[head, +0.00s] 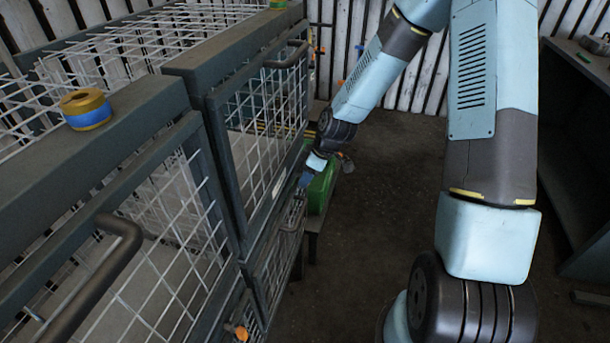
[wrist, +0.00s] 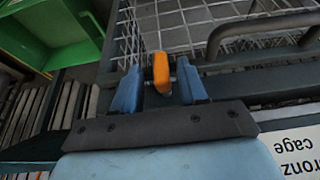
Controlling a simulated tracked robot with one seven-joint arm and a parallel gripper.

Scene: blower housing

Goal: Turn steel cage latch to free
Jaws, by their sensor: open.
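An orange latch handle (wrist: 161,74) shows in the wrist view, at the corner of a dark-framed wire cage (wrist: 240,88). My gripper (wrist: 159,88) is open, with one blue finger on each side of the handle. Small gaps show beside the handle; I cannot tell whether a finger touches it. In the head view my gripper (head: 304,181) is beside the far end of the cage row, and the latch there is not clearly visible. A second orange latch (head: 237,331) sits low on a nearer cage front.
A label (wrist: 296,150) partly reading "bronz cage" is at the right in the wrist view. A bar handle (wrist: 262,27) stands out from the cage. A green bin (head: 320,188) is close behind my gripper. A tape roll (head: 86,109) lies on the near cage frame.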

